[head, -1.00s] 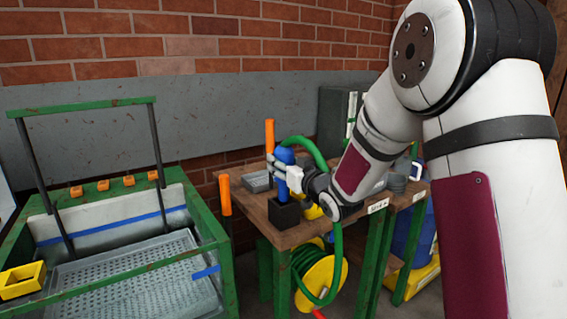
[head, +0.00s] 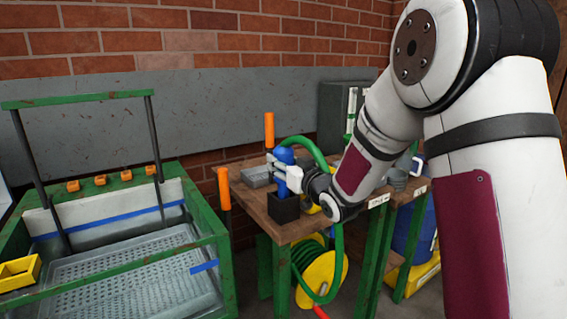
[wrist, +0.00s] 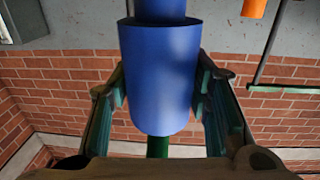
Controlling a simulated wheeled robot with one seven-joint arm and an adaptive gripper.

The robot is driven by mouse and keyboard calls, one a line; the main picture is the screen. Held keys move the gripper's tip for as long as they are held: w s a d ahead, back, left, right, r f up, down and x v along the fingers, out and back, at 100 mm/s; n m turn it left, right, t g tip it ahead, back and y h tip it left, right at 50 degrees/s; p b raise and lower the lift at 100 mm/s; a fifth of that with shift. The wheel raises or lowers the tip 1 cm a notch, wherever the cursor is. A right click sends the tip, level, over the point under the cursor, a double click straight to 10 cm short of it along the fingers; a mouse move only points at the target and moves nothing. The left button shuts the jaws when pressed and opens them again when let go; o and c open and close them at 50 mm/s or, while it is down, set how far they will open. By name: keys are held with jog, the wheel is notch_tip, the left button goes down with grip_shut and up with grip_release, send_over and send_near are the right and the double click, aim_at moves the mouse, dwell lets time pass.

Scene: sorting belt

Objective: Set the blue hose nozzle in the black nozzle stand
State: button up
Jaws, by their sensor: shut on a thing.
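The blue hose nozzle (head: 284,156) is upright in the head view, with the green hose (head: 318,158) arching from its top area to the right. My gripper (head: 283,173) is shut on the nozzle from the right side. In the wrist view, the nozzle (wrist: 160,75) fills the middle, with a finger of my gripper (wrist: 160,95) on each side. The black nozzle stand (head: 284,210) is on the wooden bench, directly below the nozzle. The nozzle's lower end meets the stand's open top; how deep it sits inside is hidden.
The wooden bench (head: 250,200) holds a grey tray (head: 257,177) behind the stand. Orange posts (head: 224,188) rise at the bench's left. A yellow hose reel (head: 318,284) hangs below. A brick wall is behind.

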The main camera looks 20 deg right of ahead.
jog(key=shift+f+b, duration=0.8)
jog(key=shift+f, duration=0.15)
jog(key=shift+f, duration=0.15)
jog(key=shift+f+b, duration=0.65)
jog(key=shift+b, duration=0.2)
jog(key=shift+f+b, duration=0.6)
dwell(0.4)
jog(key=o, duration=1.1)
jog(key=shift+c, duration=0.2)
jog(key=v, duration=1.2)
